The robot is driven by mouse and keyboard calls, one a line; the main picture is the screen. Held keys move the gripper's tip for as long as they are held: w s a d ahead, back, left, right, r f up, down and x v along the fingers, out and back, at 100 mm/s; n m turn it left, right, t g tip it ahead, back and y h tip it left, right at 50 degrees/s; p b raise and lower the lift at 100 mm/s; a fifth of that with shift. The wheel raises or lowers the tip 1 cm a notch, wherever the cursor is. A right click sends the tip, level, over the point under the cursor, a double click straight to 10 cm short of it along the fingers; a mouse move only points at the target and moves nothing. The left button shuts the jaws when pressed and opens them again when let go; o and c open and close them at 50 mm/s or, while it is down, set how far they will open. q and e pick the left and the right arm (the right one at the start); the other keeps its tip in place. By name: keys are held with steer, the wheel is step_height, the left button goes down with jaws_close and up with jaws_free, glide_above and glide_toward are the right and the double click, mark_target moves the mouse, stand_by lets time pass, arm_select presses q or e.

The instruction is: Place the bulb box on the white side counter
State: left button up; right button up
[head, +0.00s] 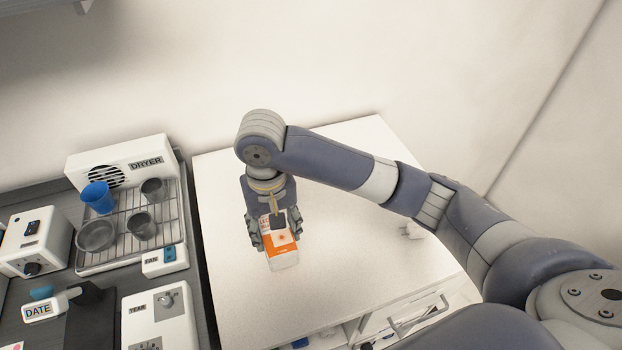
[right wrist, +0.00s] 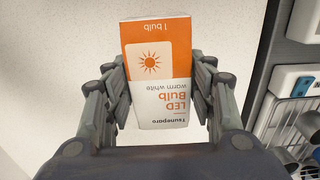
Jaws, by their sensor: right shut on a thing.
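The bulb box (head: 283,254) is a small orange and white carton in the head view. It is over the white side counter (head: 340,250), near the counter's left part. I cannot tell whether its base touches the surface. My right gripper (head: 272,240) points down and is shut on the box. In the right wrist view the box (right wrist: 158,75) shows the words LED Bulb, with a finger on each side of it. The white surface (right wrist: 60,60) lies beyond the box there. My left gripper is not in view.
A grey bench to the left holds a dryer rack (head: 130,235) with blue and grey cups, and several white devices. The counter's back and middle are clear. A wall stands behind.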

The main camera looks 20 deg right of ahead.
steer(key=shift+d+r, duration=0.15)
steer(key=shift+d, duration=0.1)
steer(key=w+d+p, duration=0.1)
steer(key=d, duration=0.4)
steer(key=w+d+p, duration=0.1)
steer(key=d, duration=0.4)
steer(key=w+d+f+p, duration=0.1)
steer(key=d+p, duration=0.1)
steer(key=d, duration=0.2)
steer(key=shift+w+d, duration=0.3)
steer(key=shift+d, duration=0.1)
steer(key=shift+d+f, duration=0.1)
steer(key=shift+f, duration=0.2)
step_height(320, 180, down, 2)
steer(key=shift+f+p, duration=0.15)
steer(key=shift+p, duration=0.45)
steer(key=shift+f, duration=0.4)
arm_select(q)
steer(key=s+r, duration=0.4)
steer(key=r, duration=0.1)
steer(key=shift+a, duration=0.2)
arm_select(e)
steer(key=shift+f, duration=0.1)
